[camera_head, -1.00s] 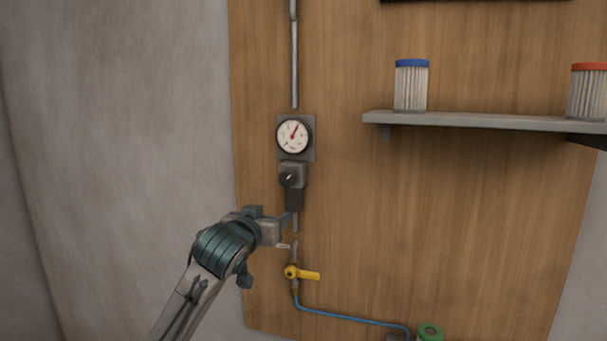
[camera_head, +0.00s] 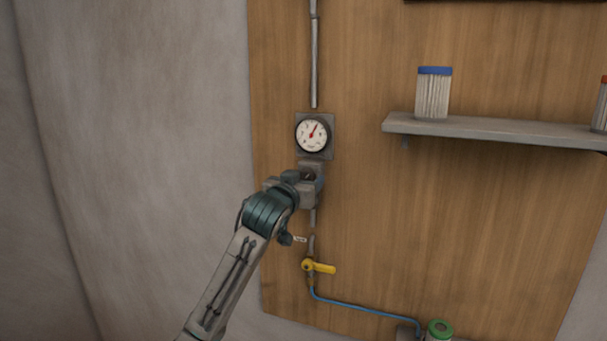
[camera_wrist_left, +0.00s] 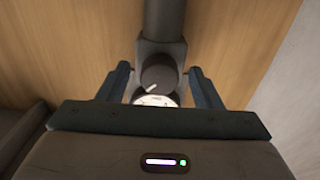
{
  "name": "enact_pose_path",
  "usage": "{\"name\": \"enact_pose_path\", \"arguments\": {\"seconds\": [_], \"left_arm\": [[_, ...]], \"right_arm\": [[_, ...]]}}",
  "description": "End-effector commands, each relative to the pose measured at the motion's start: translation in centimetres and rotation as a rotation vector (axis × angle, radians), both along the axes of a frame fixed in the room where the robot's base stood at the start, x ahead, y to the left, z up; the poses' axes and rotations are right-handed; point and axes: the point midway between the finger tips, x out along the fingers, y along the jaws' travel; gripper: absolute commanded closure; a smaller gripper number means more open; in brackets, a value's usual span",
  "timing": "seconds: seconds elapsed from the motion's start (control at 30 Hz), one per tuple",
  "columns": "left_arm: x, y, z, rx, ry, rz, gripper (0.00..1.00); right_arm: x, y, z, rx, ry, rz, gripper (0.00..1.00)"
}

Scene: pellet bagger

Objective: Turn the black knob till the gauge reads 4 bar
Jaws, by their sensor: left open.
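The round white gauge (camera_head: 312,134) with a red needle sits on a grey plate on the wooden panel. Its needle points up and slightly right; its numbers are too small to read. The black knob (camera_wrist_left: 158,75), with a white mark, is on the regulator block below the gauge. My left gripper (camera_head: 312,178) is at the knob, and hides much of it in the head view. In the left wrist view the gripper's two fingers (camera_wrist_left: 162,80) stand open on either side of the knob, with gaps showing. My right gripper is not in view.
A yellow valve handle (camera_head: 320,267) and a blue hose (camera_head: 365,306) are below the regulator. A grey shelf (camera_head: 480,131) with a blue-topped filter (camera_head: 433,95) juts out at right. A green-topped item (camera_head: 439,329) is at the bottom.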

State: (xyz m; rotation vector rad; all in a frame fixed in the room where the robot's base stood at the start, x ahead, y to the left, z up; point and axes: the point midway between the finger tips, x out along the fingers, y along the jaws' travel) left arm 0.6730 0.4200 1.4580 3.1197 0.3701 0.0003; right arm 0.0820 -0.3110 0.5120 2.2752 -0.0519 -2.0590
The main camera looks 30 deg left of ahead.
Motion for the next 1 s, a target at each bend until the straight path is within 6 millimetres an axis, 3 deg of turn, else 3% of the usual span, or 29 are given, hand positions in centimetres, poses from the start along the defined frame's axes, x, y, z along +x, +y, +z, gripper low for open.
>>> {"name": "enact_pose_path", "arguments": {"seconds": [0.3, 0.53, 1.0], "left_arm": [[0.3, 0.1, -0.1, 0.000, 0.000, 0.000, 0.43], [0.2, 0.0, -0.1, 0.000, 0.000, 0.000, 0.85], [0.3, 0.0, -0.2, -0.110, -0.027, 0.000, 0.85]], "right_arm": [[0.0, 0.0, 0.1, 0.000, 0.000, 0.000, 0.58], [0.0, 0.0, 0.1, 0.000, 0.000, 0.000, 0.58], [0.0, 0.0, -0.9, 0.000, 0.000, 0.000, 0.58]]}}
